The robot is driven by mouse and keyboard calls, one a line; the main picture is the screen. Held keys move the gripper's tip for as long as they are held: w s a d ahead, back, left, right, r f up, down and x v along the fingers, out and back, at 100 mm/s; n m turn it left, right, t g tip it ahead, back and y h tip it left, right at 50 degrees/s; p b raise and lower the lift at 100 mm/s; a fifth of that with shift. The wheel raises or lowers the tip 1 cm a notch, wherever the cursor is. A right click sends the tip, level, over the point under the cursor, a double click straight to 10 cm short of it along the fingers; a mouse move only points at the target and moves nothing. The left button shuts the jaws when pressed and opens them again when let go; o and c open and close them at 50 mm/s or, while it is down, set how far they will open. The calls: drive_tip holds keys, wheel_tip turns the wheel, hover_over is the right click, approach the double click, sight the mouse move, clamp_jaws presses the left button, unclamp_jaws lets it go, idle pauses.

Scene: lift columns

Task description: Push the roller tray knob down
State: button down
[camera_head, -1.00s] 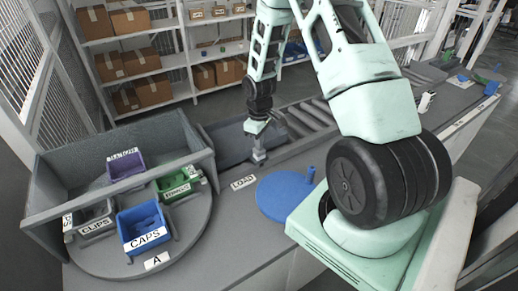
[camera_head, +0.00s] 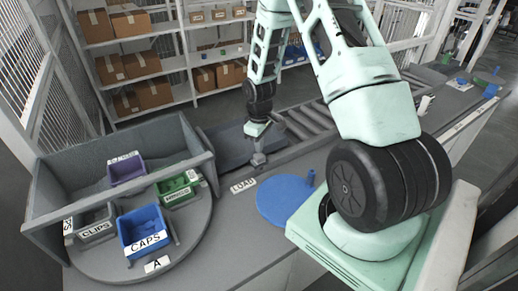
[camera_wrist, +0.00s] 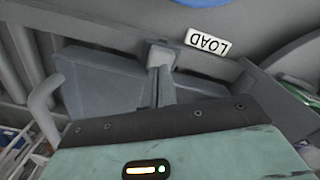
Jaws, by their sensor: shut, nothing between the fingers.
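My gripper (camera_head: 258,158) is shut and points down beside the roller lane, just behind the LOAD label (camera_head: 243,186). In the wrist view its closed fingers (camera_wrist: 163,62) reach toward the edge by the upside-down LOAD label (camera_wrist: 208,42). The dark grey tray (camera_head: 222,146) lies at the left end of the rollers (camera_head: 312,120); a grey panel that looks like it fills the wrist view's middle (camera_wrist: 105,78). I cannot clearly pick out the knob; it may be behind or under my fingertips. I cannot tell whether they touch it.
A round turntable (camera_head: 190,236) at left carries purple, green, blue and grey bins, with a grey wall (camera_head: 110,170) around its back. A blue disc (camera_head: 280,203) with a small post lies right of the LOAD label. Shelves with cardboard boxes (camera_head: 145,62) stand behind.

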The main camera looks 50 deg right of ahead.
sight(257, 156)
wheel_tip(257, 156, up, 7)
drive_tip(key=p, duration=0.5)
drive_tip(key=shift+r, duration=0.2)
idle(0.3)
drive_tip(key=s+a+r+n+b, duration=0.1)
drive_tip(key=s+a+r+b, duration=0.2)
drive_tip(key=a, duration=0.9)
drive_tip(key=s+a+r+n+b, duration=0.1)
drive_tip(key=a+r+b, duration=0.25)
drive_tip(key=a, duration=0.95)
drive_tip(key=s+a+n+b, duration=0.1)
drive_tip(key=s+a+b, duration=0.2)
drive_tip(key=s, duration=0.6)
drive_tip(key=s+a+r+n+b, duration=0.1)
drive_tip(key=s+a+b, duration=0.2)
drive_tip(key=s+a, duration=0.5)
drive_tip(key=shift+s+n+y, duration=0.3)
drive_tip(key=shift+s+n, duration=0.1)
drive_tip(key=shift+s, duration=0.25)
